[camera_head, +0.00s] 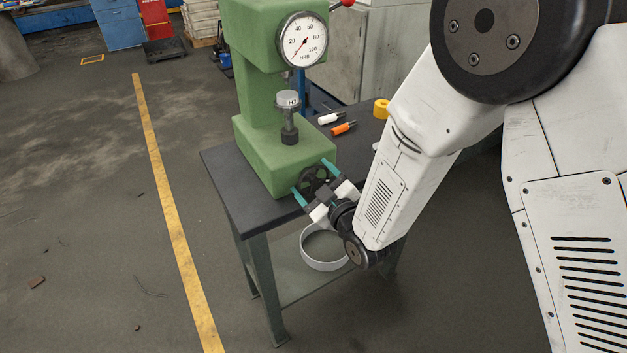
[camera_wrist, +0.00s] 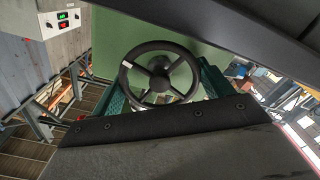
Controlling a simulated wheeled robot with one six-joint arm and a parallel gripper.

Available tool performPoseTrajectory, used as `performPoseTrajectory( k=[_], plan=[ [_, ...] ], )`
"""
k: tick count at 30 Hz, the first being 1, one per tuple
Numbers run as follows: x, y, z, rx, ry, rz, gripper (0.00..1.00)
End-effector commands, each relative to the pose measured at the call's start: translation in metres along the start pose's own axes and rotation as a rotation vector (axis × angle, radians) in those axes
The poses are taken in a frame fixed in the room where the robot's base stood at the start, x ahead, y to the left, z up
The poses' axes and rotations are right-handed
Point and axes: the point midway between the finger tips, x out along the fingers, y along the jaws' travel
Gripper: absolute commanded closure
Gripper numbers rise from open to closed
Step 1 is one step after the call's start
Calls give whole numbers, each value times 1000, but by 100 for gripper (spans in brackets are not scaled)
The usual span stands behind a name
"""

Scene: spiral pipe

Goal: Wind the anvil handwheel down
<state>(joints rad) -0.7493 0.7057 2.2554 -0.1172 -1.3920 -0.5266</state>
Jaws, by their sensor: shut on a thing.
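The green hardness tester (camera_head: 262,110) stands on a dark bench, with a round dial on its upper head. A grey block marked "H" (camera_head: 288,99) rests on the anvil post (camera_head: 289,130), below the head with a gap to the tip above. The black anvil handwheel (camera_wrist: 159,73) has several spokes and faces the wrist camera; in the head view it (camera_head: 312,180) is partly hidden by my gripper. My gripper (camera_head: 314,183) has teal fingers on either side of the handwheel and is shut on its rim. In the wrist view my teal fingers (camera_wrist: 160,98) flank the wheel.
The dark bench top (camera_head: 228,180) has free room left of the tester. Behind it lie a white-handled tool (camera_head: 329,118), an orange-handled tool (camera_head: 344,128) and a yellow roll (camera_head: 381,108). A pale ring (camera_head: 324,264) sits on the lower shelf.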

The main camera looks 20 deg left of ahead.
Motion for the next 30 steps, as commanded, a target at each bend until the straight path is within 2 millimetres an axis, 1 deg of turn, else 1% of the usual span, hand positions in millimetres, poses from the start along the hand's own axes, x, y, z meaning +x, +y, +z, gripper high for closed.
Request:
performPoseTrajectory(
  k=[6,12,28,29,30],
  plan=[
    [0,1,1,-118,-4,2,44],
    [-1,1,2,-178,-4,2,44],
    [-1,1,2,-199,-5,2,44],
    [-1,1,2,-199,-5,2,16],
    [-1,1,2,-199,-5,2,4]
  ],
)
